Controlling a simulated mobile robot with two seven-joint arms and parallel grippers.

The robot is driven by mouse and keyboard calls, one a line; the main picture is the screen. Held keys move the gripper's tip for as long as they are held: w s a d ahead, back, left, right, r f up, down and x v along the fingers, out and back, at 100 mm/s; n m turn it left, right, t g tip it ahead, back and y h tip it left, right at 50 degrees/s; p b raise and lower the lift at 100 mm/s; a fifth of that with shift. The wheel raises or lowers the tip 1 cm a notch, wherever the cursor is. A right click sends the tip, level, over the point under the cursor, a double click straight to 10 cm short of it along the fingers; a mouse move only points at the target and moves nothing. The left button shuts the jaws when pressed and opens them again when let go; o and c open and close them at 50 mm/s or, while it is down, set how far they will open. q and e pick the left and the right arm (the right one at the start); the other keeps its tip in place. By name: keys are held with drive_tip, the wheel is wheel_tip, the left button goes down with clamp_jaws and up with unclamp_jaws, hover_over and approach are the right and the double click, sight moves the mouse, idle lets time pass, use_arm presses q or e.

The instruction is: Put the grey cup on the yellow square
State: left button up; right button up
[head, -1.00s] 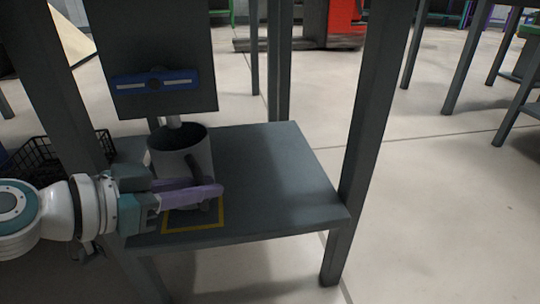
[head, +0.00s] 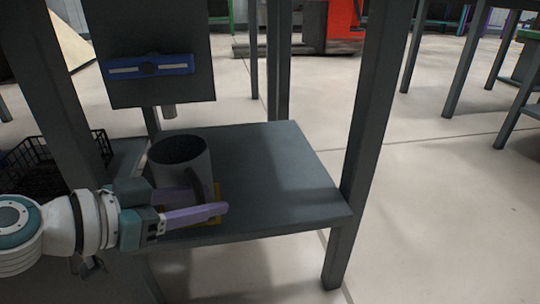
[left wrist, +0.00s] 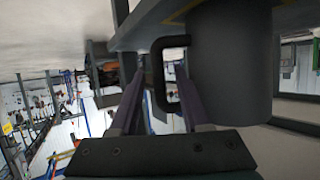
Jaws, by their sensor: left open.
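The grey cup (head: 203,165) stands upright on the dark shelf, over the yellow square (head: 218,204). Only part of the square's yellow border shows; the cup and my gripper hide the rest. My left gripper (head: 210,201) is open, its purple fingers low at the front of the cup by its handle. In the left wrist view the cup (left wrist: 232,65) appears upside down, with its handle (left wrist: 157,75) between the spread fingers of my gripper (left wrist: 161,72). A bit of yellow line shows at the cup's base there. My right gripper is out of view.
The dark shelf (head: 275,180) is bare to the right of the cup. A table leg (head: 365,120) rises at its right corner. A dark panel with a blue fitting (head: 150,66) hangs behind and above the cup. A black wire basket (head: 40,165) is at the left.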

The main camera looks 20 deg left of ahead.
use_arm(q)
drive_tip(key=shift+r+p, duration=0.25)
drive_tip(key=shift+p, duration=0.05)
drive_tip(key=v, duration=1)
drive_tip(key=s+d+f+m+g, duration=0.2)
drive_tip(key=s+d+f+g, duration=0.2)
drive_tip(key=s+d+g, duration=0.6)
drive_tip(key=n+y, duration=0.1)
drive_tip(key=s+a+n+y, duration=0.1)
drive_tip(key=n+y, duration=0.1)
drive_tip(key=s+a+r+n+t+y+p, duration=0.1)
drive_tip(key=n+y, duration=0.1)
drive_tip(key=shift+s+a, duration=0.2)
drive_tip(key=shift+a, duration=0.05)
